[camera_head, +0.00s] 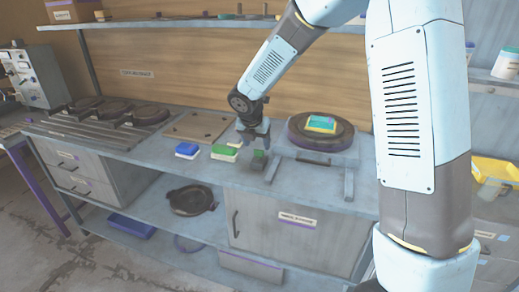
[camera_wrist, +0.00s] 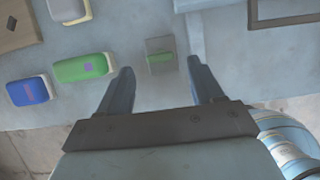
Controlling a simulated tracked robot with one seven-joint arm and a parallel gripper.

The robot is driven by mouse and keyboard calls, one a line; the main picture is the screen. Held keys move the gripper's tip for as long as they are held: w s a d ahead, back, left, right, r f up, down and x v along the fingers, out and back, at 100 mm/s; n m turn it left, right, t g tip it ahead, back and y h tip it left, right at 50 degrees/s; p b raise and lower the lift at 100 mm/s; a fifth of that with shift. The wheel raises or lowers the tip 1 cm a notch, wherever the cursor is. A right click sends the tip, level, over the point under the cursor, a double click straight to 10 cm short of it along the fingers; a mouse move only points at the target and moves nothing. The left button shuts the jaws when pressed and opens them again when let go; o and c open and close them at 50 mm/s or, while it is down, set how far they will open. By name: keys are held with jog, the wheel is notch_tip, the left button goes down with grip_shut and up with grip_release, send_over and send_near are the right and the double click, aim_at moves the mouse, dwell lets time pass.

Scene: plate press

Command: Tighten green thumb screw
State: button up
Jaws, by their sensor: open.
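A small grey block with a green part (camera_head: 259,157) stands on the bench top left of the plate press (camera_head: 318,138). It also shows in the wrist view as a grey block with a green bar (camera_wrist: 160,56). I cannot make out a screw thread or head; the green bar may be the green thumb screw. My gripper (camera_head: 253,135) points down close to this block. In the wrist view my gripper (camera_wrist: 160,67) is open and empty, its fingertips apart on either side of the block in the picture. I cannot tell the height between them.
A green-and-white block (camera_head: 224,153) and a blue-and-white block (camera_head: 187,151) lie left of the gripper. A teal and yellow stack (camera_head: 321,124) sits on the press's round plate. Dark round plates (camera_head: 145,115) lie farther left. A grey bar frame (camera_head: 349,183) stands at the right.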

aim_at(259, 150)
jog(key=shift+x, duration=2.05)
jog(key=c, duration=1)
jog(key=shift+d, duration=0.3)
jog(key=shift+c, duration=0.3)
jog(key=shift+a, duration=0.2)
